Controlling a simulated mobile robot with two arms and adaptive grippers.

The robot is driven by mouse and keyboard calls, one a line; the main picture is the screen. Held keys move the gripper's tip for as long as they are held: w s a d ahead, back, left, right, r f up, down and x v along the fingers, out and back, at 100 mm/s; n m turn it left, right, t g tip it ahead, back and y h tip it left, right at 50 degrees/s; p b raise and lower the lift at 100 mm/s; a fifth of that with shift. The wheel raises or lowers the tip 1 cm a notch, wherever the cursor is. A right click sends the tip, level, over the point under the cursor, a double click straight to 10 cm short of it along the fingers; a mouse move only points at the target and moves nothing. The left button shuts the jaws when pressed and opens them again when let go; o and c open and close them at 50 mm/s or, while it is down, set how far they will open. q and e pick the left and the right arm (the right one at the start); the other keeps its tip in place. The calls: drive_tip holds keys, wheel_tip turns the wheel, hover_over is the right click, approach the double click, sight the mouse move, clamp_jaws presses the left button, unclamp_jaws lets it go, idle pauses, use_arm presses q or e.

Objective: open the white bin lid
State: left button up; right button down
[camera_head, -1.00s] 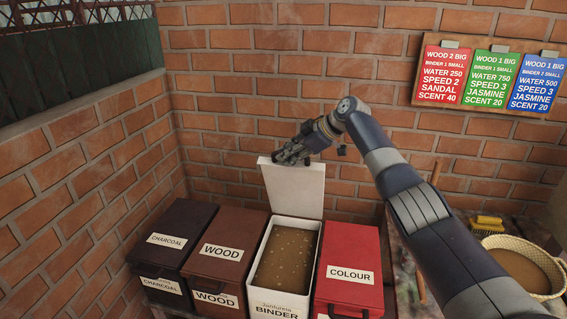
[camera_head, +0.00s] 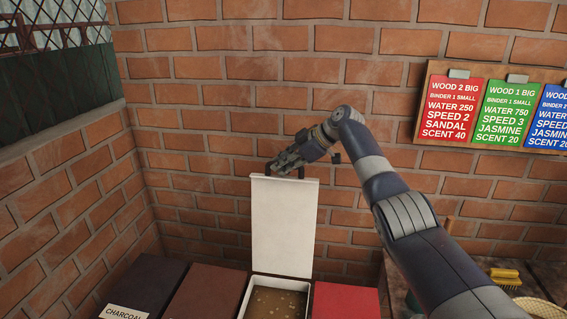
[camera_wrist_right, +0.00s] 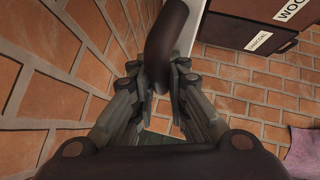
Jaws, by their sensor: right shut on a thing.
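The white bin lid (camera_head: 284,228) stands upright, hinged up at the back of the white bin (camera_head: 306,300). The bin's open mouth shows brown, speckled contents. My right gripper (camera_head: 284,164) is at the lid's top edge, where a dark handle sits. In the right wrist view, my right gripper (camera_wrist_right: 160,85) is shut on the dark handle (camera_wrist_right: 172,35), and a strip of the white lid (camera_wrist_right: 189,28) shows beside it. My left gripper is not in view.
A charcoal bin (camera_head: 145,285) and a brown bin (camera_head: 205,292) stand to the left, and a red bin (camera_head: 345,302) to the right, all with lids down. The brick wall (camera_head: 220,120) is close behind the lid. Coloured recipe cards (camera_head: 452,110) hang at right.

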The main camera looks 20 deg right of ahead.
drive_tip(key=shift+w+d+f, duration=0.2)
drive_tip(key=shift+d+f, duration=0.05)
drive_tip(key=shift+f, duration=0.35)
drive_tip(key=c, duration=1.6)
unclamp_jaws()
drive_tip(key=shift+o, duration=0.2)
drive_tip(key=shift+w, duration=0.1)
drive_tip(key=shift+d+r, duration=0.1)
drive_tip(key=v, duration=1.1)
drive_tip(key=shift+r, duration=0.45)
